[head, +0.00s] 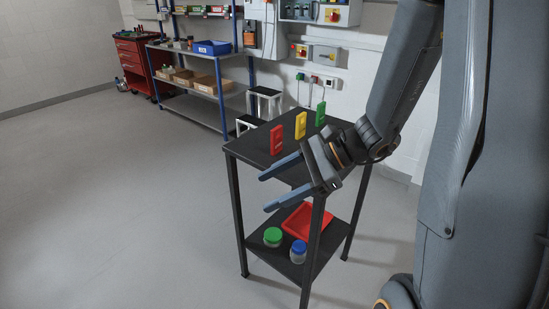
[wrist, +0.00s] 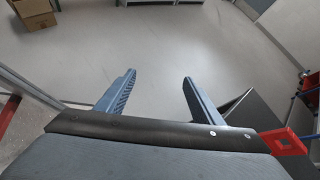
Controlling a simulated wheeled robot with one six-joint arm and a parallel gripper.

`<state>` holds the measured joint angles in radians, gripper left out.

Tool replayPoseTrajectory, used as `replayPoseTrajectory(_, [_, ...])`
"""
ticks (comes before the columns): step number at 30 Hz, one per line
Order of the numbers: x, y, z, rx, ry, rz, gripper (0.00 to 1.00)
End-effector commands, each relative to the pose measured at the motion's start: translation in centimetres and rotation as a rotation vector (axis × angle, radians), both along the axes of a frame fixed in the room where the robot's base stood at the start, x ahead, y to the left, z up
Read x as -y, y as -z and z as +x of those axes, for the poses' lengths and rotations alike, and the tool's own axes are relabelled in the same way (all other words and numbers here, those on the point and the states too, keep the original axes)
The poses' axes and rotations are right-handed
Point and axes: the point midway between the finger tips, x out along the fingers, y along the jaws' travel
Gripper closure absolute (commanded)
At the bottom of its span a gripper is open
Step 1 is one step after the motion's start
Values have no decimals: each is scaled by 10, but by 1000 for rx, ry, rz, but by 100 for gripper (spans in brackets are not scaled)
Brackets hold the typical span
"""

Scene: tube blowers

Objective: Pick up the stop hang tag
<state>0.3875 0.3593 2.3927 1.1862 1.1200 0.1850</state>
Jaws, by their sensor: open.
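Three hang tags stand in a row on the black table's top (head: 255,147): a red tag (head: 277,140), a yellow tag (head: 300,126) and a green tag (head: 320,113). Any lettering is too small to read, so I cannot confirm which says stop; red fits best. My gripper (head: 265,193) is open and empty, in front of the table on the near side, apart from the tags. In the wrist view its two fingers (wrist: 159,82) point over bare floor.
The table's lower shelf holds a red tray (head: 308,221), a green-lidded jar (head: 272,237) and a blue-lidded jar (head: 298,251). A blue-posted shelf rack (head: 205,98) and a red tool cabinet (head: 137,62) stand at the back. The floor to the left is clear.

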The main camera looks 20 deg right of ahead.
Motion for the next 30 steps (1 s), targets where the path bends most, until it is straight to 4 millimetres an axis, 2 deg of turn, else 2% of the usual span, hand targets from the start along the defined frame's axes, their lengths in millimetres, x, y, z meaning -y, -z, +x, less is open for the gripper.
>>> replayPoseTrajectory(1, [10, 15, 29, -13, 112, 92, 39])
replayPoseTrajectory(6, [58, 15, 105, 8, 434, 372, 39])
replayPoseTrajectory(9, [91, 14, 135, 37, 568, 490, 39])
replayPoseTrajectory(12, [116, 12, 151, 66, 655, 565, 39])
replayPoseTrajectory(14, [126, 11, 157, 77, 686, 592, 39])
replayPoseTrajectory(18, [129, 9, 167, 89, 710, 616, 39])
replayPoseTrajectory(26, [112, 8, 188, 89, 708, 615, 39])
replayPoseTrajectory(30, [100, 10, 205, 87, 707, 613, 39])
